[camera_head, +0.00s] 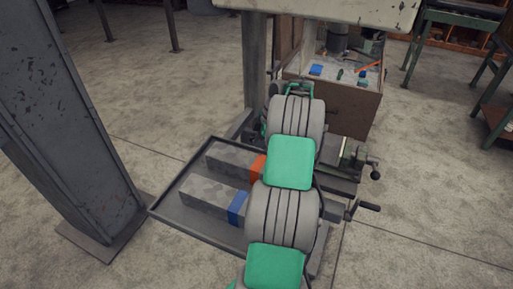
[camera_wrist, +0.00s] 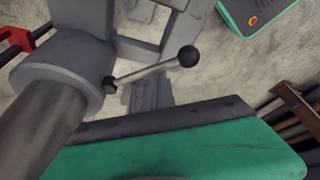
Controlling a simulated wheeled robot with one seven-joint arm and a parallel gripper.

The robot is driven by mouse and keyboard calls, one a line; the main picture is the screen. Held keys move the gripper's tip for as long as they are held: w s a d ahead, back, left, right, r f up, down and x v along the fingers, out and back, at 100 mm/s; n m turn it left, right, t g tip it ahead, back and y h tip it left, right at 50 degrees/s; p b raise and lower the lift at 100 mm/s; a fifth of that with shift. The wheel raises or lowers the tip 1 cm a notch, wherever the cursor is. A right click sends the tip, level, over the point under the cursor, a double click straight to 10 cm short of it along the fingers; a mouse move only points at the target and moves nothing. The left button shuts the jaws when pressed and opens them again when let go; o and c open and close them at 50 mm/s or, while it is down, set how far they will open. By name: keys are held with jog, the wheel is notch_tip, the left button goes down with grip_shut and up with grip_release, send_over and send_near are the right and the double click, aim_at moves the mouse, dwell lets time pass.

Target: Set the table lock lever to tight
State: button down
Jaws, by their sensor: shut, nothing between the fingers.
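A thin metal lever (camera_wrist: 150,73) with a dark ball knob (camera_wrist: 188,56) on its end shows in the wrist view; I take it for the table lock lever. The lever slants up to the right in the picture. Its marked settings cannot be read. Nothing is seen touching it. My gripper's fingers show in neither view; in the head view my arm links hide the area beyond them.
In the head view a tray (camera_head: 172,193) holds two grey blocks, with orange and blue parts near their right ends. A vise with a crank handle (camera_head: 368,206) sits right of my arm. A cabinet (camera_head: 342,105) stands behind. Bare floor lies to the right.

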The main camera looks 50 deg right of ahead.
jog(key=shift+s+d, duration=0.15)
jog(key=shift+d, duration=0.15)
dwell(0.4)
jog(key=shift+a, duration=0.1)
